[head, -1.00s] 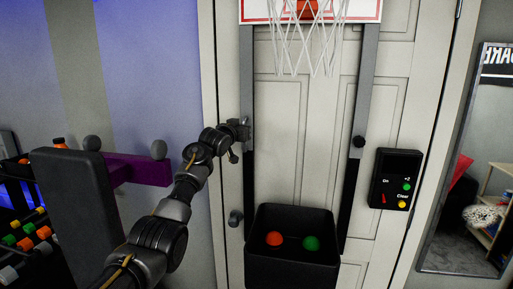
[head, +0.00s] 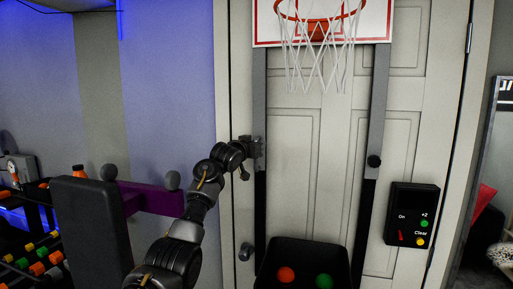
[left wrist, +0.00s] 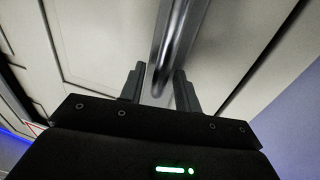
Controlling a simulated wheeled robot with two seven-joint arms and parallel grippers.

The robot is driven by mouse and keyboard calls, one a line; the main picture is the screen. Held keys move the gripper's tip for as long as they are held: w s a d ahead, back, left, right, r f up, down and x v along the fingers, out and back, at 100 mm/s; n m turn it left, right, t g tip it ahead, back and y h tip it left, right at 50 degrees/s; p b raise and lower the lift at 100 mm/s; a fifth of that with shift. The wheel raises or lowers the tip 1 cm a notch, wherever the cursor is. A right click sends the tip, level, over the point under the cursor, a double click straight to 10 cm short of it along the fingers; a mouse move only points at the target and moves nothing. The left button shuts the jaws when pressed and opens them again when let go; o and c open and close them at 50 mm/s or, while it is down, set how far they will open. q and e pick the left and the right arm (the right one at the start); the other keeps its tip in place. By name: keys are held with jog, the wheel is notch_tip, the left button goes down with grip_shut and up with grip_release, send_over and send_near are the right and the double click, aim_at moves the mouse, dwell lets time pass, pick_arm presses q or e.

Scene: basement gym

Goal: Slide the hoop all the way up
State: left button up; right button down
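The hoop (head: 321,12) has an orange rim, a white net and a white, red-edged backboard (head: 381,25). My left gripper (head: 257,152) is at the lower end of the left leg (head: 259,95) and hides that spot. My right gripper is in no view.
A black bin (head: 305,249) with an orange and a green ball is below. A score box (head: 412,213) is on the door's right. A black bench pad (head: 88,230), a purple bar and a dumbbell rack stand left. A mirror is at far right.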

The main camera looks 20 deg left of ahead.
pick_arm(q)
jog(key=shift+d+f, duration=0.1)
jog(key=shift+f, duration=0.1)
jog(key=s+b, duration=0.6)
jog(key=s, duration=0.4)
jog(key=shift+s+a, duration=0.35)
jog(key=shift+s, duration=0.05)
